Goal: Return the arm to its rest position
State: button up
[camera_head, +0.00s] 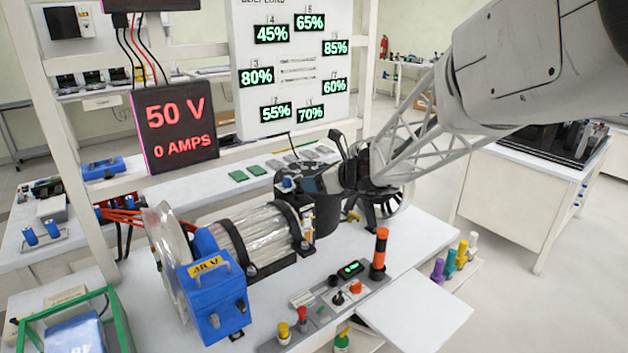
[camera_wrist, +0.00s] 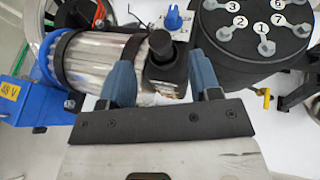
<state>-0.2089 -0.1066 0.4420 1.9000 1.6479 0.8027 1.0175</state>
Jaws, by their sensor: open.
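My gripper (camera_wrist: 163,78) shows in the wrist view as two blue-grey fingers spread apart on a dark bar. It is open, and nothing is clearly gripped. A black knob-like part (camera_wrist: 166,62) of the rig lies between the fingers in the picture; I cannot tell whether they touch it. My arm (camera_head: 520,70) reaches in from the upper right in the head view, over the bench. Its hand end is hard to separate from the dark rig parts there. A silver ribbed cylinder (camera_head: 255,240) of the rig lies just left of the hand.
A black drum with numbered discs (camera_wrist: 258,50) stands close right of the fingers. A blue box (camera_head: 212,298) sits at the cylinder's left end. An orange-and-black post (camera_head: 380,254) stands upright at the bench front. A display (camera_head: 175,122) reads 50 V, 0 AMPS. Floor is open at right.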

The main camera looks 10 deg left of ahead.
jog(key=s+d+n+g+h, duration=0.1)
jog(key=s+d+n+h, duration=0.3)
jog(key=s, duration=0.9)
jog(key=s+d+n+g+h, duration=0.1)
jog(key=s+d+n+h, duration=0.3)
jog(key=s+d+n, duration=0.7)
jog(key=s+d+n+g+h, duration=0.1)
jog(key=s+d+n+h, duration=0.3)
jog(key=s+d+n, duration=0.4)
jog(key=s+d+f, duration=0.1)
jog(key=s+d, duration=0.4)
jog(key=s, duration=0.3)
jog(key=shift+s+d, duration=0.15)
jog(key=shift+s, duration=0.25)
